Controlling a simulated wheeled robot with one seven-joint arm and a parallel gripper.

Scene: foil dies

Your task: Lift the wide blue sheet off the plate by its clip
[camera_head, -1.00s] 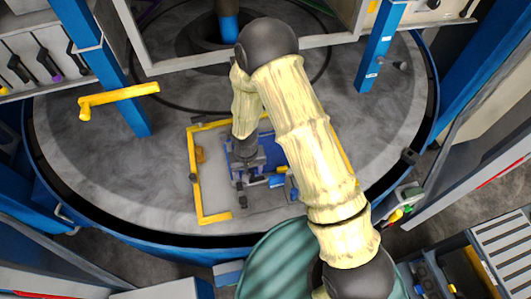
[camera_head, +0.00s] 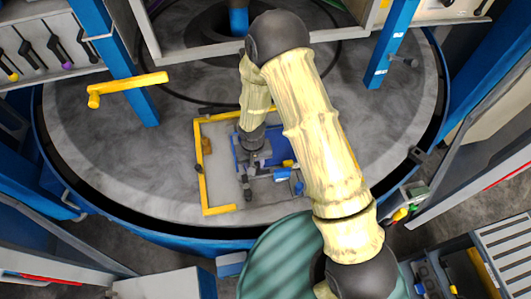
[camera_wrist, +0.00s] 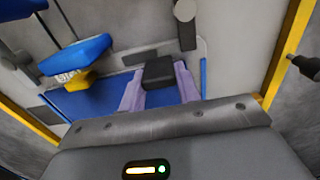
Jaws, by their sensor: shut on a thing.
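My gripper (camera_wrist: 158,88) has lavender fingers closed on the two sides of a dark block, the clip (camera_wrist: 158,72). The wide blue sheet (camera_wrist: 90,102) lies flat around and beneath the fingers in the wrist view; my gripper body hides its near part. In the head view my gripper (camera_head: 264,156) is over the pale plate (camera_head: 219,185), and a strip of blue sheet (camera_head: 240,148) shows at its left. I cannot tell whether the sheet touches the plate.
A yellow frame (camera_head: 201,180) borders the plate. A blue-topped piece with a yellow part (camera_wrist: 78,60) stands close at the left in the wrist view. A dark rod (camera_wrist: 303,66) juts in at the right.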

